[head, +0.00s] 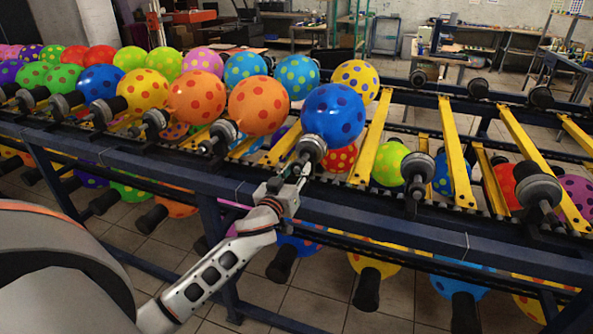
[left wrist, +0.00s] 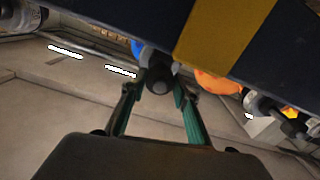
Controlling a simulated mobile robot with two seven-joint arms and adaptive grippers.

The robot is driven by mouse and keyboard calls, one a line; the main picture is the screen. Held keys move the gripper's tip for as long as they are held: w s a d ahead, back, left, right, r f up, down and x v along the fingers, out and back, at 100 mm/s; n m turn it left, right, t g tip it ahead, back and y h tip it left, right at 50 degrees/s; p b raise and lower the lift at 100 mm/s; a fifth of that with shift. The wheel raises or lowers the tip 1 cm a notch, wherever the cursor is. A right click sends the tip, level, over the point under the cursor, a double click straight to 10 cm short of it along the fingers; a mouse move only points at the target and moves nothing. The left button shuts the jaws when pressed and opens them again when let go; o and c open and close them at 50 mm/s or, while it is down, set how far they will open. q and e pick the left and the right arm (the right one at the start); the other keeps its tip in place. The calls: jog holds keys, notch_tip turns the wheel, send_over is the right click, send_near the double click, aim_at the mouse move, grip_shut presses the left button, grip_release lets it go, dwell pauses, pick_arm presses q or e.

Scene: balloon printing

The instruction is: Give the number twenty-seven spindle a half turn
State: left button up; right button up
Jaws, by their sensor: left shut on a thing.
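A blue balloon with dark dots (head: 333,113) sits on a dark and metal spindle (head: 312,146) at the near edge of the conveyor. My left gripper (head: 297,172) reaches up to this spindle from below and in front, shut on its near end. In the left wrist view, the two green fingers of my gripper (left wrist: 160,88) are on either side of the round dark spindle end (left wrist: 159,76). A bit of blue shows behind it. No number is readable on any spindle, so I cannot tell which is twenty-seven. My right gripper is not in view.
The conveyor's dark blue front rail (head: 400,222) runs just below the spindles. An orange balloon (head: 258,106) stands to the left. To the right are yellow slats (head: 453,150) and an empty spindle (head: 418,172). More balloons hang underneath.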

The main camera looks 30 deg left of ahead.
pick_arm(q)
jog(key=shift+r, duration=0.1)
jog(key=shift+m+p, duration=0.75)
jog(key=shift+m, duration=0.45)
jog(key=m+p, duration=0.1)
jog(key=m, duration=0.1)
jog(key=shift+m, duration=0.4)
jog(key=m+p, duration=0.2)
jog(key=m, duration=0.3)
jog(key=shift+p, duration=0.35)
jog(key=m+p, duration=0.1)
jog(key=m, duration=0.2)
jog(key=shift+m, duration=0.4)
jog(key=shift+m+p, duration=0.4)
jog(key=shift+m, duration=1.2)
